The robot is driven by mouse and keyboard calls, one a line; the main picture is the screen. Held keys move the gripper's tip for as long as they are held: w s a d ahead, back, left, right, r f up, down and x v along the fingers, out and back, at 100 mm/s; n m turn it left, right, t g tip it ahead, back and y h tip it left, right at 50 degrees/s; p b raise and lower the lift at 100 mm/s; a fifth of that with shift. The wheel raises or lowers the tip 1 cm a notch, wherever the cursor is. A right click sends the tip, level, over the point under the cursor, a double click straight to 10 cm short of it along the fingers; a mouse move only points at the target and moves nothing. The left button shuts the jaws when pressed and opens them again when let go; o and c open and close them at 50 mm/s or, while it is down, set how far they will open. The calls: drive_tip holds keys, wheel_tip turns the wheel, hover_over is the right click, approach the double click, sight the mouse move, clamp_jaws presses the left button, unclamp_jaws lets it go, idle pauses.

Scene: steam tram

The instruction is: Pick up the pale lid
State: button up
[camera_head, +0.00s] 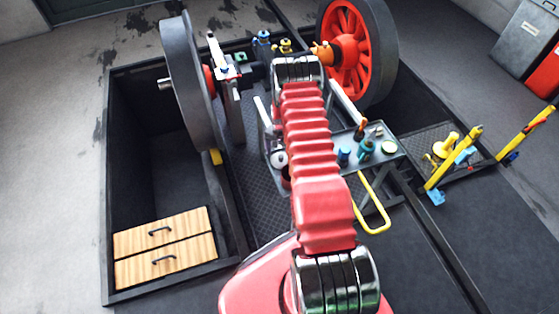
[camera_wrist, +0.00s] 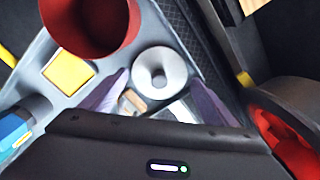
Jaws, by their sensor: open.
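A pale round lid (camera_wrist: 171,62) with a dark middle lies on the grey tray (camera_wrist: 38,52) in the wrist view. It also shows in the head view (camera_head: 279,159) at the tray's left end, beside my arm. My gripper (camera_wrist: 158,78) is open, with its two purplish fingers on either side of the lid's near part. Nothing is held between them. I cannot tell how high the fingertips are above the lid. In the head view my arm hides the gripper and the middle of the tray.
A red cup (camera_wrist: 92,22) stands close to the left finger. A yellow block (camera_wrist: 68,70) and a blue item (camera_wrist: 14,130) are farther left. Red-spoked wheels (camera_head: 350,50) rise behind.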

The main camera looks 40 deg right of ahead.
drive_tip(key=shift+f, duration=0.7)
drive_tip(key=shift+c, duration=0.3)
drive_tip(key=c, duration=0.6)
